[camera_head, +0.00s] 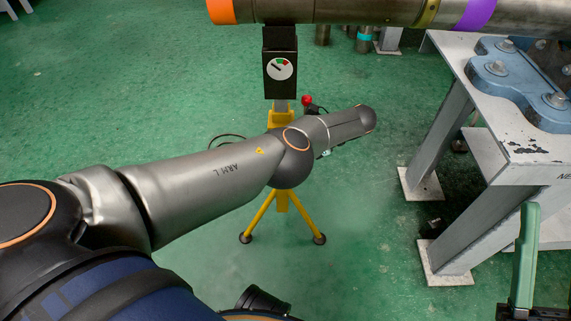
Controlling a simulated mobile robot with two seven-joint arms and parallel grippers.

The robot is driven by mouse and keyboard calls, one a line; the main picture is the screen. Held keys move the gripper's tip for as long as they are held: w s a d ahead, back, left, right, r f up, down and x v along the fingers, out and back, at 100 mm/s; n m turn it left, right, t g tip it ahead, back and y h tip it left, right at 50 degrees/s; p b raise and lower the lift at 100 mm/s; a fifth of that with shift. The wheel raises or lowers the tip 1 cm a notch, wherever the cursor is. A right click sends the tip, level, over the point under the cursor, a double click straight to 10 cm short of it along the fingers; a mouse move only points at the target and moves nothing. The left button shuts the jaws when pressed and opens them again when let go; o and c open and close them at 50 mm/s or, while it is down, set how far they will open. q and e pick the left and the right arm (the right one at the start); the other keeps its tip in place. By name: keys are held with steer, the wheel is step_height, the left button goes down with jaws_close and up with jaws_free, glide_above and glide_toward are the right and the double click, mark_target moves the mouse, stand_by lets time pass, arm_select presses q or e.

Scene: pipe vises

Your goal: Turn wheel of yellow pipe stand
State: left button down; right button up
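The yellow pipe stand (282,204) stands on the floor in the middle, its tripod legs spread. Its upper part holds a black box with a round dial (280,67) just under a metal pipe (345,11). My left arm crosses in front of the stand and hides its middle. I cannot make out a wheel. A small red knob with a black part (307,101) shows just above my forearm, right of the post. My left gripper is not visible beyond the wrist.
A grey steel table (459,57) with blue clamp plates (520,77) stands at the right, its legs bolted to footplates. The pipe spans the top edge, with orange, yellow and purple bands. Green floor (120,90) is clear at the left. A thin cable lies behind the stand.

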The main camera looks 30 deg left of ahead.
arm_select(q)
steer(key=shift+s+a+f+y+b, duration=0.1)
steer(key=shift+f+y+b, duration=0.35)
steer(key=shift+b, duration=0.3)
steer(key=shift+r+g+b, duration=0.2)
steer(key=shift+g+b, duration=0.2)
steer(key=shift+b, duration=0.1)
arm_select(e)
steer(key=shift+w+a+f, duration=0.1)
steer(key=shift+a+f, duration=0.1)
steer(key=shift+f, duration=0.85)
steer(key=shift+a+f, duration=0.15)
steer(key=shift+f, duration=0.9)
steer(key=shift+r, duration=0.1)
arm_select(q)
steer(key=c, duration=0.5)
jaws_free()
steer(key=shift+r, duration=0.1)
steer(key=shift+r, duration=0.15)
arm_select(e)
steer(key=shift+d+r, duration=0.1)
steer(key=shift+d, duration=0.05)
